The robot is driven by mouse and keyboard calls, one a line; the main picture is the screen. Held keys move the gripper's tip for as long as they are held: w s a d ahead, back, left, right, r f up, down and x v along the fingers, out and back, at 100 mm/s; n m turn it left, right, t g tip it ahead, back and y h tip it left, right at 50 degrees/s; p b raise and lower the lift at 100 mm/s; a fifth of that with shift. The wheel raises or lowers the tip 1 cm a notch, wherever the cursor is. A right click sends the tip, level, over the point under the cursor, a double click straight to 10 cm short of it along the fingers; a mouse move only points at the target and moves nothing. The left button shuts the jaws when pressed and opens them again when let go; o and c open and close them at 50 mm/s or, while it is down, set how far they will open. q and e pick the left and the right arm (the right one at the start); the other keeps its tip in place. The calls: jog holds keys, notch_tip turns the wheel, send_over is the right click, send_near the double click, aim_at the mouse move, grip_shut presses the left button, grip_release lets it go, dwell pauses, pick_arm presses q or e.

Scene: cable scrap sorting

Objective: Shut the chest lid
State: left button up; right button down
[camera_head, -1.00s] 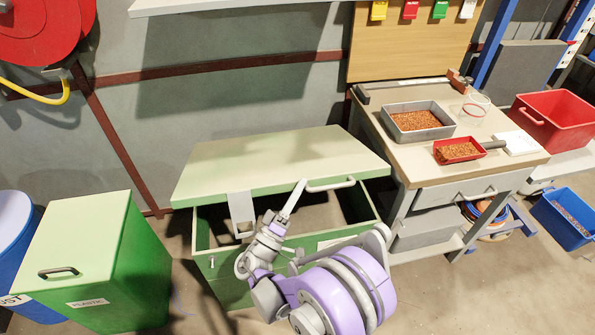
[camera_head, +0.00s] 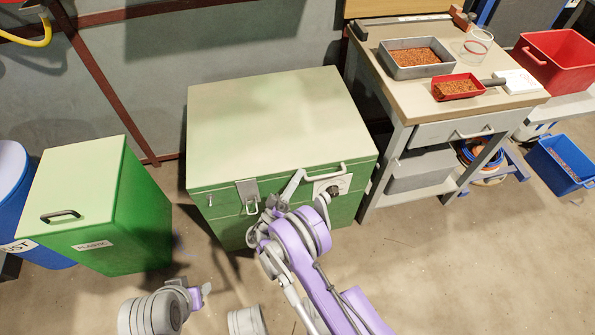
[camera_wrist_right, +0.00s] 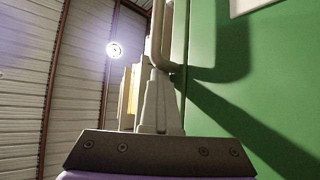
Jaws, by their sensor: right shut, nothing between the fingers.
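The green chest's pale lid (camera_head: 265,115) lies down over the chest body (camera_head: 222,230), with only a thin seam showing along the front. A grey bar handle (camera_head: 328,171) is on the lid's front edge, and a metal hasp (camera_head: 247,192) hangs at its front left. My right gripper (camera_head: 300,177) is shut and empty at the left end of the handle. In the right wrist view the closed fingers (camera_wrist_right: 158,80) are close to the handle (camera_wrist_right: 163,30); whether they touch is unclear.
A green plastic-labelled bin (camera_head: 85,190) and a blue bin (camera_head: 12,190) stand left of the chest. A workbench (camera_head: 400,100) with a grey tray (camera_head: 395,68) and red scoop (camera_head: 458,88) stands close on the right. The floor in front right is clear.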

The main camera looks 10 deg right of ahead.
jog(key=shift+f, duration=0.7)
jog(key=shift+s, duration=0.1)
jog(key=p+v, duration=0.1)
jog(key=v, duration=0.9)
jog(key=shift+s+a+r, duration=0.2)
jog(key=shift+a, duration=0.2)
jog(key=shift+a, duration=0.1)
